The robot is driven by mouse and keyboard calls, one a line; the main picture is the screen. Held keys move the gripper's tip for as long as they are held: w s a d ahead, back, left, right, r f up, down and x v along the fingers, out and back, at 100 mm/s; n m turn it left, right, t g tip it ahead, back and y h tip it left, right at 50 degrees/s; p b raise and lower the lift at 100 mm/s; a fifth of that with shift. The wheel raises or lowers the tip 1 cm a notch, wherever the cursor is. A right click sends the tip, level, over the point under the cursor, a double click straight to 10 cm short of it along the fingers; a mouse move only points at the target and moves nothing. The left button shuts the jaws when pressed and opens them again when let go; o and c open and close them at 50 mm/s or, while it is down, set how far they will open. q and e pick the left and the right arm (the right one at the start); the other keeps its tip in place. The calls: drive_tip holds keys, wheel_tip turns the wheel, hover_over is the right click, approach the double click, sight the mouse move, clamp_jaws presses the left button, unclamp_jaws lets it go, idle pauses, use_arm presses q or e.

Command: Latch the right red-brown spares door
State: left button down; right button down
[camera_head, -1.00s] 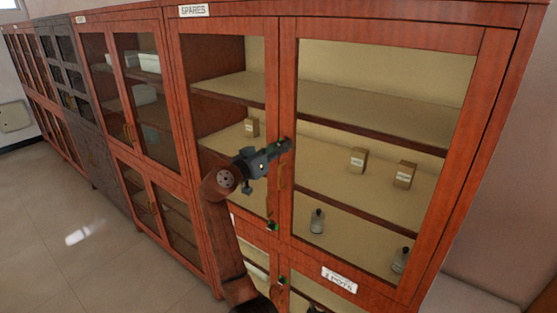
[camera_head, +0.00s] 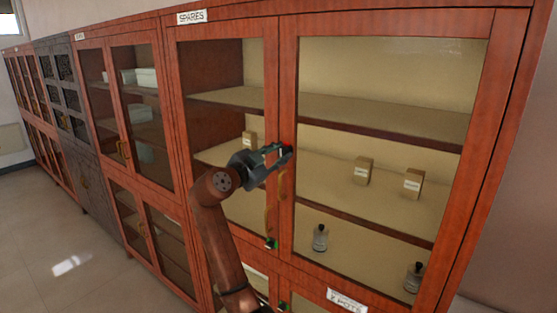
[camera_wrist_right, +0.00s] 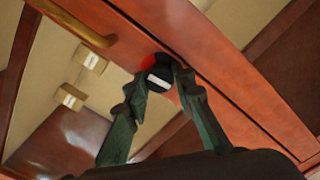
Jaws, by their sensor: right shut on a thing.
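The right red-brown spares door (camera_head: 485,110) is a glazed wooden frame. It looks closed beside the left spares door (camera_head: 271,80), under the "SPARES" sign (camera_head: 192,16). My right gripper (camera_head: 288,152) is at the door's left stile, above its brass handle (camera_head: 283,186). In the wrist view my right gripper (camera_wrist_right: 160,84) has its fingers around a small dark latch knob (camera_wrist_right: 158,86) with a white bar, with red showing beside it. The handle (camera_wrist_right: 75,22) is also in that view. In the head view the fingers mostly hide the knob. My left gripper is not in view.
Small boxes (camera_head: 362,170) and bottles (camera_head: 320,238) stand on shelves behind the glass. Another small dark and green fitting (camera_head: 271,243) sits lower on the left door. More cabinets run off to the left. The floor (camera_head: 70,235) in front of them is clear.

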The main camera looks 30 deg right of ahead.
drive_tip(key=shift+f+m+b, duration=0.1)
drive_tip(key=shift+m+b, duration=0.35)
drive_tip(key=shift+m, duration=0.35)
drive_tip(key=c, duration=1.6)
unclamp_jaws()
drive_tip(key=v, duration=1.2)
drive_tip(key=shift+w, duration=0.1)
